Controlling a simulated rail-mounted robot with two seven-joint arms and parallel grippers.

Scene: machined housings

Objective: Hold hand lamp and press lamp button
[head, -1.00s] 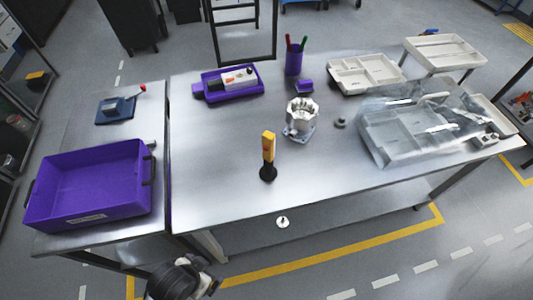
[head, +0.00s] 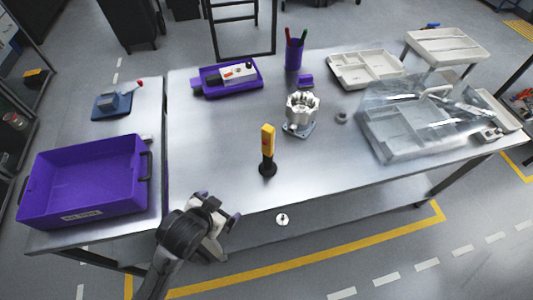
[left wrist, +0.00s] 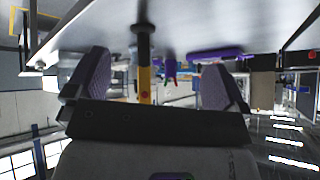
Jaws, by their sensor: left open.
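The hand lamp (head: 267,146) is yellow with a black base and stands upright near the front edge of the metal table. In the left wrist view the lamp (left wrist: 144,70) appears upside down, between the two fingers but some way beyond them. A red spot, perhaps the button, shows on its yellow body. My left gripper (head: 232,212) is at the table's front edge, left of and nearer than the lamp, apart from it. It also shows in the left wrist view (left wrist: 155,85), open and empty. My right gripper is not in view.
A machined housing (head: 301,114) stands behind the lamp to the right. A purple tray (head: 205,92), pen cup (head: 294,56) and white tray (head: 347,82) are at the back. A clear-covered bin (head: 395,150) is at right, a purple crate (head: 85,207) at left. The table around the lamp is clear.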

